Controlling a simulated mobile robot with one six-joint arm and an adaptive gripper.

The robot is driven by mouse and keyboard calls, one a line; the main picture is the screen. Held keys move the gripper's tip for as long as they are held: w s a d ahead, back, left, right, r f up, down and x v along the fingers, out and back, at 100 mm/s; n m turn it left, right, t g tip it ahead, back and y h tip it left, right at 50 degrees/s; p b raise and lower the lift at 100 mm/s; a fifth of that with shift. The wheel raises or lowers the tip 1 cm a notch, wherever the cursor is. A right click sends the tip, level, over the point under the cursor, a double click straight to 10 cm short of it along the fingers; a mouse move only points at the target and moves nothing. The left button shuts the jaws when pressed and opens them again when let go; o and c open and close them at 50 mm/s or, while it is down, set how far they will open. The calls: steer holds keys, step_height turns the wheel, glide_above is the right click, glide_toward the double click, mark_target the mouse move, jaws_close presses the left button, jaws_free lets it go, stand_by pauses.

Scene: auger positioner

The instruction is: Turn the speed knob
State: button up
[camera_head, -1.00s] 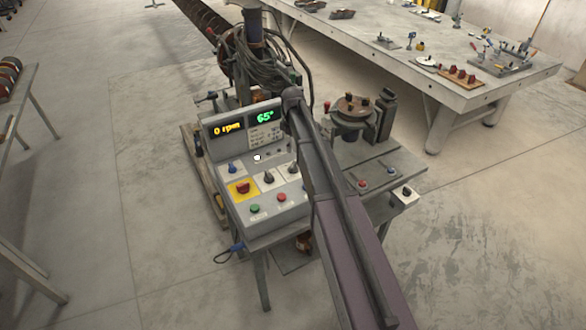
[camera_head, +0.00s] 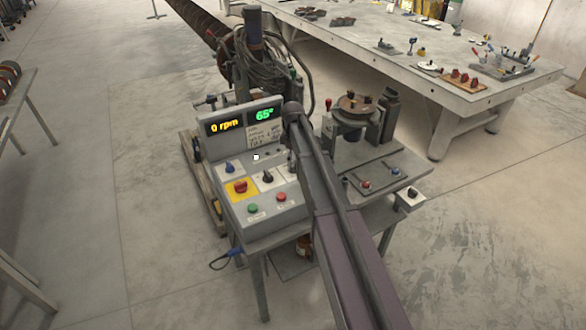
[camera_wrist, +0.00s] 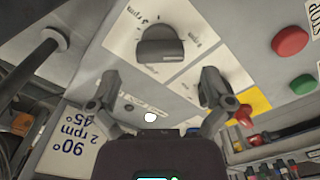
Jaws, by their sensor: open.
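The speed knob (camera_wrist: 160,46), a dark grey dial on a white plate with rpm marks, is at the upper middle of the wrist view. My gripper (camera_wrist: 161,80) is open and empty, its two fingers spread, with the knob between and just beyond the tips in the picture. The gap in depth cannot be judged, and no contact shows. The right finger partly covers another dark knob. In the head view my arm hides most of the gripper and the right part of the control panel (camera_head: 214,151). The panel's displays read 0 rpm (camera_head: 226,125) and 65° (camera_head: 264,114).
A red knob on a yellow plate (camera_head: 240,187), a blue knob (camera_head: 229,167), a green button (camera_head: 252,208) and a red button (camera_head: 281,196) are close together. A rotary positioner (camera_head: 353,112) stands right of the panel. A long workbench (camera_head: 455,98) is behind; open floor surrounds the table.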

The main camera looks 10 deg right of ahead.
steer(key=shift+f+b, duration=1.15)
steer(key=shift+f, duration=0.3)
steer(key=c, duration=1.1)
